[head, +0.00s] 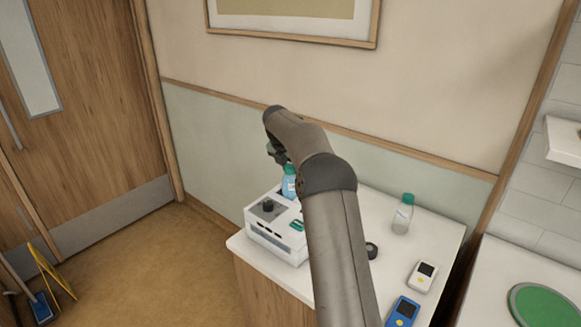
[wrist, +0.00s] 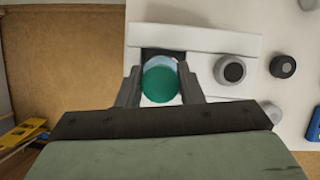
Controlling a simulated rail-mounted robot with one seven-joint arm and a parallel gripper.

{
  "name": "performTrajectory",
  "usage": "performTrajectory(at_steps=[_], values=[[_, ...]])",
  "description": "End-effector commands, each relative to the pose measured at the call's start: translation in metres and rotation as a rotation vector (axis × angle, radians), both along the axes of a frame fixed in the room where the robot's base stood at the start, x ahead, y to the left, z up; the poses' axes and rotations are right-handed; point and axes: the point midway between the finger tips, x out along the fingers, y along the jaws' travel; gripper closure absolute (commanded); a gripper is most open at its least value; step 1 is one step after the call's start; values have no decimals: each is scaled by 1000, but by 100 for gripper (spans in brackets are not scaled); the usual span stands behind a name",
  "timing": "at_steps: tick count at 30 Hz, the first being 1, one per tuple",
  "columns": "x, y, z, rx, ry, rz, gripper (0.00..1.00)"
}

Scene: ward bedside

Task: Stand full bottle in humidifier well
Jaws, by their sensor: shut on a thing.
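A bottle of blue liquid (head: 289,184) is upright behind the humidifier's top in the head view. My gripper (head: 278,153) is above it, partly hidden by my arm. In the wrist view, my gripper (wrist: 161,88) is shut on the bottle, with its green cap (wrist: 162,82) between the two fingers. The white humidifier (head: 272,246) stands on the counter's left end; its white body (wrist: 195,38) lies beneath the bottle in the wrist view. The well is mostly hidden; I cannot tell whether the bottle's base is inside it.
A clear bottle with a green cap (head: 402,214) stands on the counter (head: 384,267) to the right. A white meter (head: 422,275), a blue meter (head: 402,312) and a small black round object (head: 371,250) also lie there. The wall is close behind.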

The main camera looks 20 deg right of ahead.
Motion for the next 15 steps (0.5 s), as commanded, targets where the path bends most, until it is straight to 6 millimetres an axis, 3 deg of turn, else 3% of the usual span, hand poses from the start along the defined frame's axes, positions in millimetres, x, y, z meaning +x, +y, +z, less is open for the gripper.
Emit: performTrajectory(at_steps=[2, 3, 5, 15], values=[[0, 0, -1, 0, -1, 0, 100], [0, 0, -2, 0, 0, 0, 58], [0, 0, -2, 0, 0, 0, 44], [0, 1, 2, 0, 0, 0, 44]])
